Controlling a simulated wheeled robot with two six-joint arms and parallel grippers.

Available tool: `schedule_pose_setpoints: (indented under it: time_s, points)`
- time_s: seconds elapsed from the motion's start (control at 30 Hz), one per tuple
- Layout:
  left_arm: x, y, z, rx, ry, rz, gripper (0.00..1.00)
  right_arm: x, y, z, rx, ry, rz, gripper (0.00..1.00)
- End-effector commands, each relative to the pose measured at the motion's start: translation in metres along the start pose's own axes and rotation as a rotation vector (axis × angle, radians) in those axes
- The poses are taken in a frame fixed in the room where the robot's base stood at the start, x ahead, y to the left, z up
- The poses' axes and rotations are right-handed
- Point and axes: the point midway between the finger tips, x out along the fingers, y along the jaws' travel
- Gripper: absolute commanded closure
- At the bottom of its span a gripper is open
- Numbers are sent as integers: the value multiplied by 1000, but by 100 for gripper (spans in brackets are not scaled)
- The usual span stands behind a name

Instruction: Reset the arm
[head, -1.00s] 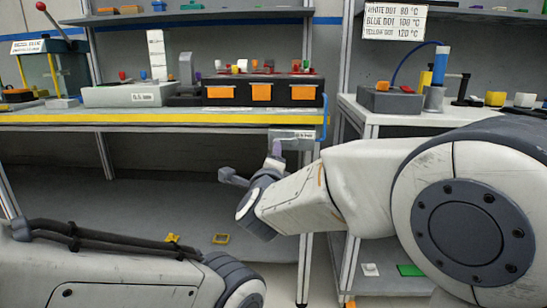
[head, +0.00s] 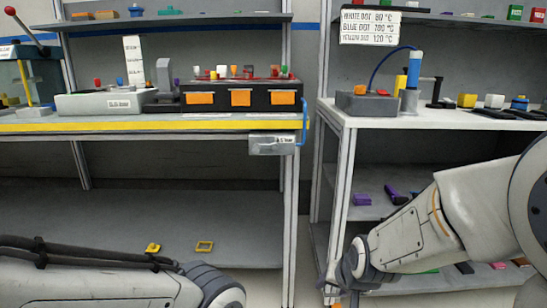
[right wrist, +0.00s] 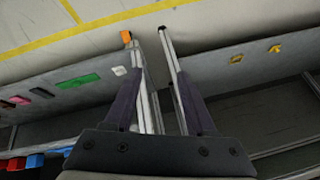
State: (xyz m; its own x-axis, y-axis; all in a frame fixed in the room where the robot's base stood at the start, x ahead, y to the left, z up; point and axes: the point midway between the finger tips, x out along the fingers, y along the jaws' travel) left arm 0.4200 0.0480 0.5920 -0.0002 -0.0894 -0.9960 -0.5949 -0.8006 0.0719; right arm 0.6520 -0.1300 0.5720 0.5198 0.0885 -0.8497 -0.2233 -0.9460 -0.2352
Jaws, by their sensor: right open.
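My right arm comes in from the right in the head view and reaches down to the lower edge. Its gripper (head: 340,290) is low, in front of the right bench's legs, partly cut off by the frame edge. In the right wrist view the two dark fingers (right wrist: 160,72) stand apart with nothing between them. Pale rack posts show beyond them. My left arm (head: 100,285) lies across the bottom left of the head view; its gripper is out of the picture.
The left bench (head: 200,124) with a yellow edge holds a black box with orange labels (head: 240,97). A small grey box (head: 272,144) hangs at its right end. The right bench (head: 440,119) carries a blue cylinder device (head: 411,80). Purple parts (head: 362,199) lie on its lower shelf.

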Motion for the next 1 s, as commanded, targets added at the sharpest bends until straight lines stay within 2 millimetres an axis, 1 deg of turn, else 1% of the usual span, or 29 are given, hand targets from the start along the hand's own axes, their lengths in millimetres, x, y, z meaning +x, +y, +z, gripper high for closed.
schedule_pose_setpoints:
  time_s: [0.03, 0.1, 0.4, 0.5, 0.67, 0.87, 1.0]
  points:
    - [0, 0, 0, 0, 0, 0, 44, -2, 13, 10, -38, -36, 25, 44]
    - [0, 0, 0, 0, 0, 0, 44, -4, 29, 26, -98, -92, 55, 44]
    - [0, 0, 0, 0, 0, 0, 44, -22, 85, 81, -302, -306, 141, 44]
    - [-8, 1, 0, 0, 0, 0, 44, -36, 62, 86, -364, -325, 113, 44]
    - [-16, 1, -1, 0, 0, 0, 44, -56, 35, 98, -445, -361, 76, 44]
    - [-26, 2, -2, 0, 0, 0, 44, -85, 4, 118, -559, -411, 27, 44]
    - [-35, 2, -2, 0, 0, 0, 44, -109, -15, 135, -647, -449, -8, 44]
